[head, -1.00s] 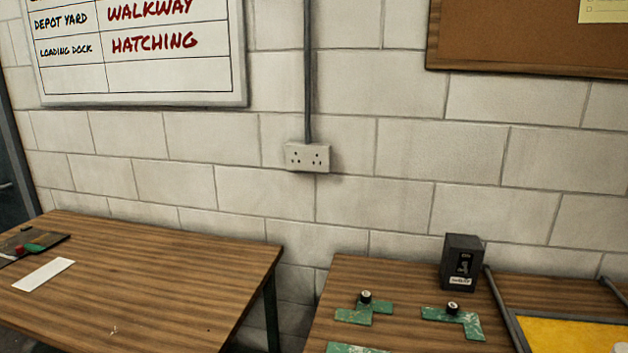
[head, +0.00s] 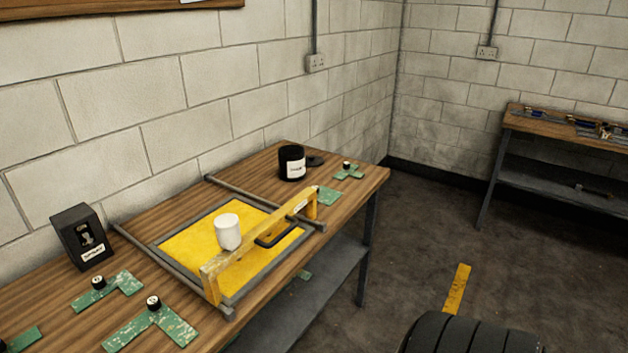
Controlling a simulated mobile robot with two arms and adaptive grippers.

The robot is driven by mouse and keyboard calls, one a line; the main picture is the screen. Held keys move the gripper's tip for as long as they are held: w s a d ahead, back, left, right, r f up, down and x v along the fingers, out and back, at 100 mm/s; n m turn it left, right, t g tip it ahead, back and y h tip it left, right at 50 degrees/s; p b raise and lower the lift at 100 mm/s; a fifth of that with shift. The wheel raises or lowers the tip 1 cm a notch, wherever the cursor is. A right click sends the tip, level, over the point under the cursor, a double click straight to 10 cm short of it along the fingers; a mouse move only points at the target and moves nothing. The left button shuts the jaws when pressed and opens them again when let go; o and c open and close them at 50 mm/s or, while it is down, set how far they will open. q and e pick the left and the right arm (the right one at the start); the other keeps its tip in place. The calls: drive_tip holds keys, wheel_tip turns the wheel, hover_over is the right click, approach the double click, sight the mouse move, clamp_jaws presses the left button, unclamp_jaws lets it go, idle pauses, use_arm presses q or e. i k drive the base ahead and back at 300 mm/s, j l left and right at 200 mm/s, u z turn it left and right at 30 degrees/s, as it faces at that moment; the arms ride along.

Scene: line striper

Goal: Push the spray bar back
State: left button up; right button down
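The yellow spray bar (head: 236,259) spans the two grey rails at the near side of a yellow panel in the head view. A black loop handle (head: 276,236) is on the bar, and the bar's far end has an upright yellow end piece (head: 311,204). A white cup (head: 228,232) stands on the yellow panel (head: 190,243), just behind the bar in the picture; I cannot tell whether they touch. Neither of my grippers is in view.
The wooden bench (head: 245,168) also holds a black box (head: 80,236), a black labelled jar (head: 292,163), and several green brackets, some with black knobs. A dark ribbed, tyre-like thing (head: 470,338) is at the bottom right.

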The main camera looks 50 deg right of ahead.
sight(226, 226)
drive_tip(key=z, duration=1.4)
